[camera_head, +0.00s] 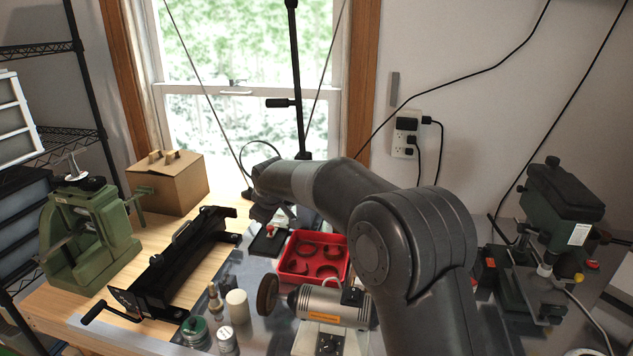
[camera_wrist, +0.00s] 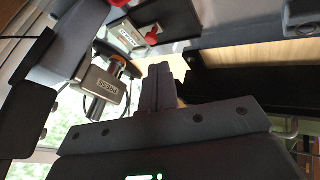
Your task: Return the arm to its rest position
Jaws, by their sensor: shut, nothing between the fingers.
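My arm (camera_head: 415,240) rises from the lower right of the head view and bends left over the workbench. Its wrist end (camera_head: 268,195) hangs above the back of the bench, in front of the window. The fingers cannot be made out clearly in the head view. In the wrist view my gripper (camera_wrist: 159,72) shows its two fingers pressed together, with nothing between them.
Below the arm are a red tray (camera_head: 340,282) and a bench grinder (camera_head: 330,305). To the left are a black sheet bender (camera_head: 175,262), a green press (camera_head: 88,225) and a cardboard box (camera_head: 168,185). A drill press (camera_head: 560,215) stands right. Small containers (camera_head: 237,306) stand near the front.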

